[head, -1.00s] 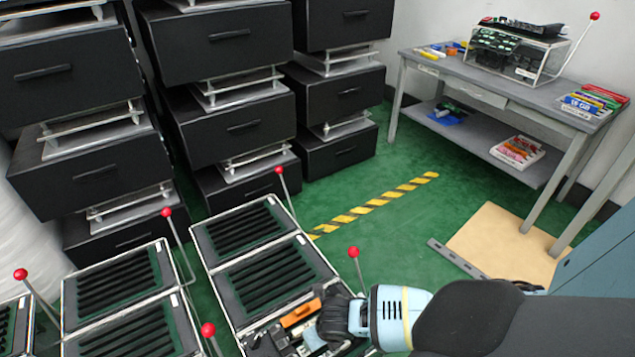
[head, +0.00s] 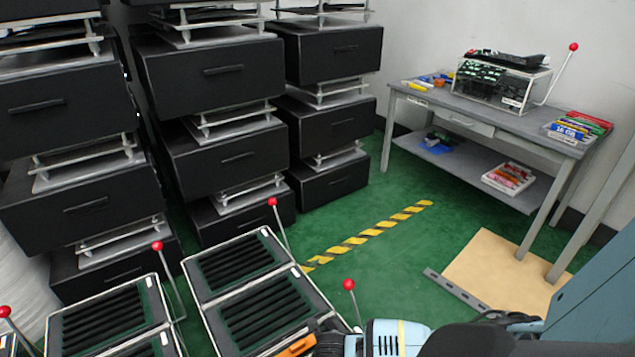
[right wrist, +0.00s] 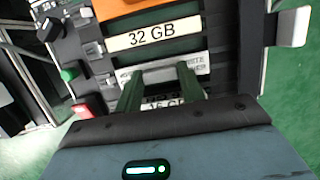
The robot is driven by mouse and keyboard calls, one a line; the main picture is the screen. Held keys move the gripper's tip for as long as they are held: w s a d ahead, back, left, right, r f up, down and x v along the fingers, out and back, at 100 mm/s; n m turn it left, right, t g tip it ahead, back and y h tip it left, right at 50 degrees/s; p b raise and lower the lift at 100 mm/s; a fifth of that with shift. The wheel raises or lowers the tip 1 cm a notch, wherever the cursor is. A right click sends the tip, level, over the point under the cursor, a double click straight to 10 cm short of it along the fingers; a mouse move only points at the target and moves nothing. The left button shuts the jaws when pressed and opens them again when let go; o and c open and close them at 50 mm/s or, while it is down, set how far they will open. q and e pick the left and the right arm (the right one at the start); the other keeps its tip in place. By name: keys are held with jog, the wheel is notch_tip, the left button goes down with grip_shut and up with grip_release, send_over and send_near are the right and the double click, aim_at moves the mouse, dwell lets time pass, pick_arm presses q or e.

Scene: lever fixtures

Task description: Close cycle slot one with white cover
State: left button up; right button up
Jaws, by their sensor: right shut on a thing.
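My right gripper (right wrist: 158,88) points down over a slotted panel, its two dark green fingers slightly apart and shut on a piece whose label (right wrist: 165,104) partly reads "16 GB". Just beyond the fingertips is a pale plate (right wrist: 190,68) with small print, including "WHITE", partly hidden by the fingers. An orange module (right wrist: 115,8) with a white "32 GB" label (right wrist: 150,35) lies beyond it. In the head view the orange piece (head: 297,346) shows at the bottom edge, beside my right wrist. A separate white cover cannot be made out. My left gripper is not in view.
Green (right wrist: 68,74) and red (right wrist: 82,111) buttons and a black knob (right wrist: 48,28) sit left of the fingers. Slotted trays (head: 270,308) with red-ball levers (head: 348,285) stand ahead.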

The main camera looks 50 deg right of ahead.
notch_tip(320, 180, up, 10)
jog(key=p, duration=0.4)
jog(key=shift+f, duration=0.25)
jog(key=shift+a, duration=0.15)
